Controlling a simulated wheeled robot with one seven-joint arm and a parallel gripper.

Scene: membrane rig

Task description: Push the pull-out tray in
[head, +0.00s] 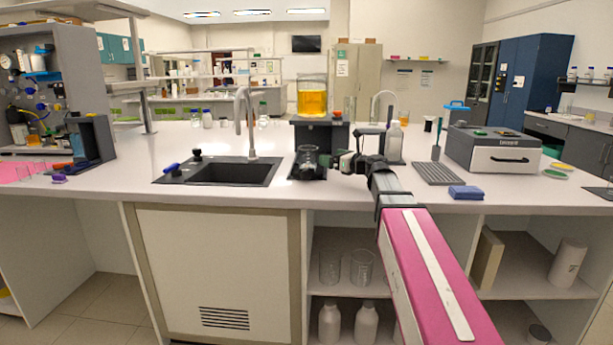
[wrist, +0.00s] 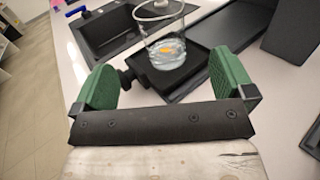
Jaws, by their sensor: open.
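The pull-out tray is black and flat, in front of the dark stand in the head view (head: 322,176). It also shows in the wrist view (wrist: 197,80), with a dark knob (wrist: 128,79) on its near edge. A glass beaker (head: 307,158) with clear liquid and a small orange thing in it stands upright on the tray; it shows in the wrist view (wrist: 163,50). My gripper (head: 345,161) is just right of the tray in the head view. In the wrist view its green fingers (wrist: 163,82) are spread apart, with the knob and tray edge beyond the gap.
The dark stand (head: 321,135) carries a beaker of orange liquid (head: 312,98). A black sink (head: 222,171) with a tap is left of the tray. A white bottle (head: 394,143) stands behind my gripper. A grey boxed device (head: 494,150) is to the right.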

